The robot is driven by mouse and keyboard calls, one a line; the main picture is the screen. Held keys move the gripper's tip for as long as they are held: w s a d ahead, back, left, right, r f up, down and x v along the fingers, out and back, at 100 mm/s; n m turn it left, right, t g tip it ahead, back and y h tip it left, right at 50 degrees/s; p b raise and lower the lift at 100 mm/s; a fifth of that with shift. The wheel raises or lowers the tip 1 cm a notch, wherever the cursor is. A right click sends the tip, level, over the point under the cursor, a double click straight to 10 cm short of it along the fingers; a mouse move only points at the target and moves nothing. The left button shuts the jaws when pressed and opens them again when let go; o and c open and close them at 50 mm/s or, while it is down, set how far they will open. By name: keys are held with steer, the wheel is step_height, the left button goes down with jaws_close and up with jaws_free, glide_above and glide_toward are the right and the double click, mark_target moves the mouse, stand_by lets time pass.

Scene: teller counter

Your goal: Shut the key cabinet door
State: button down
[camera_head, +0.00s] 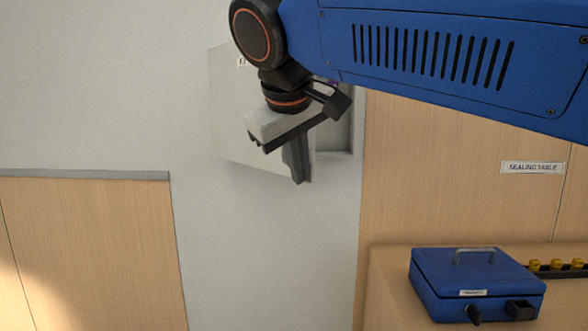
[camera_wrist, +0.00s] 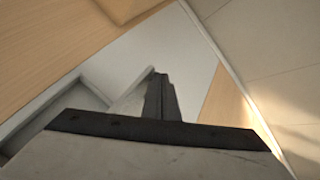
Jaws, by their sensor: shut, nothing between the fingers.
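The pale grey key cabinet (camera_head: 338,135) is on the wall, partly behind my arm. Its door (camera_head: 228,110) stands ajar, with the outer face toward the head camera and a partly hidden label near its top. A strip of the recess shows to the right of the door. My gripper (camera_head: 298,177) points down in front of the door, near its right edge, and is shut and empty. In the wrist view, the shut fingers (camera_wrist: 162,95) appear just beside the door edge (camera_wrist: 130,100), with the cabinet recess (camera_wrist: 80,97) to the left. I cannot tell whether they touch the door.
A blue cash box (camera_head: 475,280) with a grey handle sits on the wooden table (camera_head: 390,290) at lower right. Several yellow pieces (camera_head: 555,265) stand in a dark strip behind it. Wood panels (camera_head: 85,250) line the wall at lower left. The wall below the cabinet is clear.

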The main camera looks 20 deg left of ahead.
steer(key=shift+d, duration=0.1)
steer(key=w+d+n+y, duration=0.1)
steer(key=w+d, duration=0.3)
steer(key=w, duration=0.9)
steer(key=w+d+n+g+y, duration=0.1)
steer(key=w+d+n, duration=0.2)
steer(key=w, duration=1)
steer(key=shift+w+d+n+y, duration=0.25)
steer(key=shift+d+n+y, duration=0.05)
steer(key=shift+d+n, duration=0.15)
steer(key=shift+s, duration=0.1)
